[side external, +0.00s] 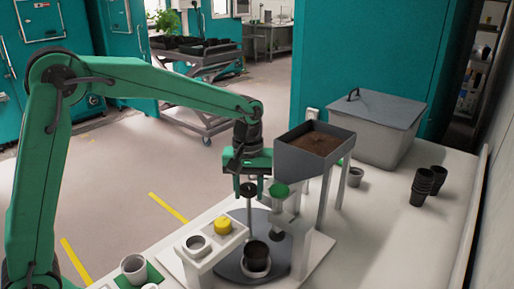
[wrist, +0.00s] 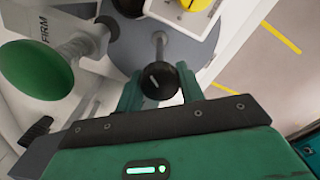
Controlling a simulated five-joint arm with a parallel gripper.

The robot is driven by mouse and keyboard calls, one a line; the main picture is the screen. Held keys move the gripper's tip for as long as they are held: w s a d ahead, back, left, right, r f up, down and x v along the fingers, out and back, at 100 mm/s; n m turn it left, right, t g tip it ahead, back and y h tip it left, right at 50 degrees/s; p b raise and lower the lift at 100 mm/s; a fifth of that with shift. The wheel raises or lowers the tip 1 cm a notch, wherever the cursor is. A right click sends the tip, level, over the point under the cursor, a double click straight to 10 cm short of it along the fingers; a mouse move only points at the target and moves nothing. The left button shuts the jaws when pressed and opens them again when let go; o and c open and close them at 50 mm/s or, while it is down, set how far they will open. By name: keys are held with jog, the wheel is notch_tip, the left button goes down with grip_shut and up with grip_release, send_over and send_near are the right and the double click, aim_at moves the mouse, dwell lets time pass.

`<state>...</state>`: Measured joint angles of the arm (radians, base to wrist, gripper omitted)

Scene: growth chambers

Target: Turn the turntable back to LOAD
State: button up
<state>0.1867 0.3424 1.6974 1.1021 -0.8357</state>
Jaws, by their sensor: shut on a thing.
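The turntable (side external: 231,262) is a dark grey disc on a white base in the side view; part of it also shows in the wrist view (wrist: 197,50). A thin post rises from it to a black knob (wrist: 158,76) with a white line on top. My gripper (side external: 250,188) points down over the turntable, its green fingers on either side of the knob, shut on it. A dark pot (side external: 257,251) stands in a light ring on the disc, towards the camera. I cannot read a LOAD mark in either view.
A green round press knob (wrist: 38,63) marked FIRM stands close beside my gripper. A soil hopper (side external: 315,146) on legs is to the right. Stacked black pots (side external: 422,186) stand further right.

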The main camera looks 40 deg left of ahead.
jog(key=m, duration=0.3)
jog(key=shift+m, duration=0.7)
jog(key=m, duration=0.3)
jog(key=shift+m, duration=1.5)
jog(key=m, duration=0.3)
jog(key=shift+m, duration=0.3)
jog(key=shift+r+m, duration=0.1)
jog(key=shift+m, duration=1.1)
